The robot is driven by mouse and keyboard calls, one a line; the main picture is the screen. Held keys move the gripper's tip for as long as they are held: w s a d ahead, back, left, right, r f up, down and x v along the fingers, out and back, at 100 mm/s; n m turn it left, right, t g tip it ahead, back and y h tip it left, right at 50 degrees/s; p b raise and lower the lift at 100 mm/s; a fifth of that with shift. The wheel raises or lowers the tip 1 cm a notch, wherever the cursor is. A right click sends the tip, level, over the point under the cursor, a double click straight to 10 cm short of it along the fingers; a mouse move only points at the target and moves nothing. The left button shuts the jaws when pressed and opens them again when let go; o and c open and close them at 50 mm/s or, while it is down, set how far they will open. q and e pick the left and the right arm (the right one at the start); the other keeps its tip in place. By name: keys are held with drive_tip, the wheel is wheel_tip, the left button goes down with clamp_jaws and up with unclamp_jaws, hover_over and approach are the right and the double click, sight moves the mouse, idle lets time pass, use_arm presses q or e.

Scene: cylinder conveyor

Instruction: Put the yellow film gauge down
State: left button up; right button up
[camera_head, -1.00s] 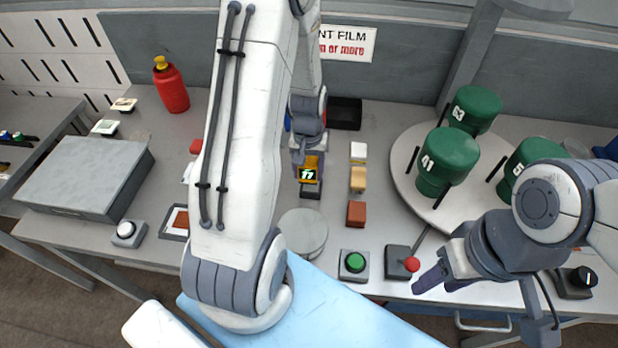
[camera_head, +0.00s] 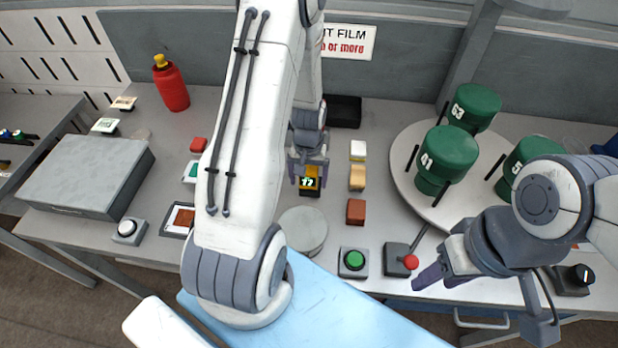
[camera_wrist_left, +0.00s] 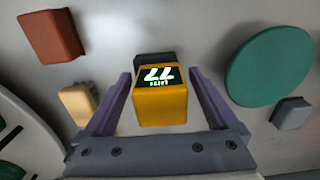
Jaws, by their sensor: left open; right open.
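The yellow film gauge (camera_head: 310,184) stands at the middle of the table, its dark display showing green digits. It also shows in the left wrist view (camera_wrist_left: 160,104). A dark block (camera_wrist_left: 154,58) shows just beyond it there. My left gripper (camera_head: 308,170) is open, with its fingers on either side of the gauge; in the left wrist view (camera_wrist_left: 160,104) gaps show between the gauge and both fingers. Whether the gauge's underside rests on the dark block is hidden. My right gripper (camera_head: 428,280) is open and empty at the table's front edge, near the red-knobbed lever.
White (camera_head: 358,150), tan (camera_head: 357,178) and red-brown (camera_head: 356,212) blocks stand just right of the gauge. A round pad (camera_head: 303,230) and green button (camera_head: 354,261) lie in front. Green canisters (camera_head: 447,158) stand on a turntable (camera_head: 402,150) at right.

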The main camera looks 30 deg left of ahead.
sight(308, 170)
use_arm(q)
drive_tip(key=shift+r, duration=0.25)
wheel_tip(308, 170, up, 12)
drive_tip(key=shift+f+b, duration=0.1)
drive_tip(key=shift+b, duration=0.55)
drive_tip(key=s+d+r+m, duration=0.2)
drive_tip(key=d+r+m, duration=0.2)
drive_tip(key=d, duration=0.6)
drive_tip(key=s+d+r+m+h, duration=0.1)
drive_tip(key=s+d+r+m, duration=0.3)
drive_tip(key=s+d+m, duration=0.4)
drive_tip(key=s+d, duration=0.6)
drive_tip(key=s, duration=0.2)
drive_tip(key=shift+s+d+r+m, duration=0.15)
drive_tip(key=shift+s+d+m, duration=0.05)
drive_tip(key=shift+d+m, duration=0.1)
